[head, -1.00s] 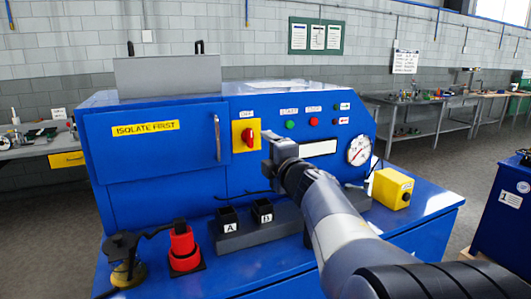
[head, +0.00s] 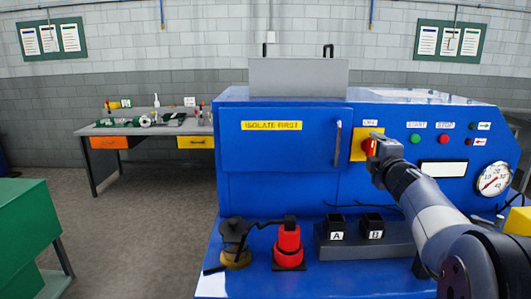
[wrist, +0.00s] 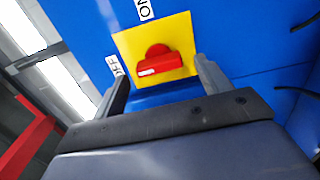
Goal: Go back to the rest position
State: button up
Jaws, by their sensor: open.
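My gripper (head: 374,166) is at the front of the blue machine (head: 280,165), close to the red rotary switch (head: 368,146) on its yellow plate, and partly covers it in the head view. In the wrist view my gripper (wrist: 162,75) is open and empty. Its two fingers are spread to either side, with the red switch (wrist: 160,62) beyond and between them, not gripped. The switch's white mark is on the left part of the knob, toward the OFF label (wrist: 113,66); the ON label (wrist: 143,9) is above.
On the blue ledge stand a black and brass part (head: 236,255), a red part (head: 288,247) and a grey block (head: 345,247) with black holders A and B. A yellow box (head: 519,221) is at the right. A green cabinet (head: 27,225) stands left; open floor lies between.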

jog(key=shift+w, duration=0.6)
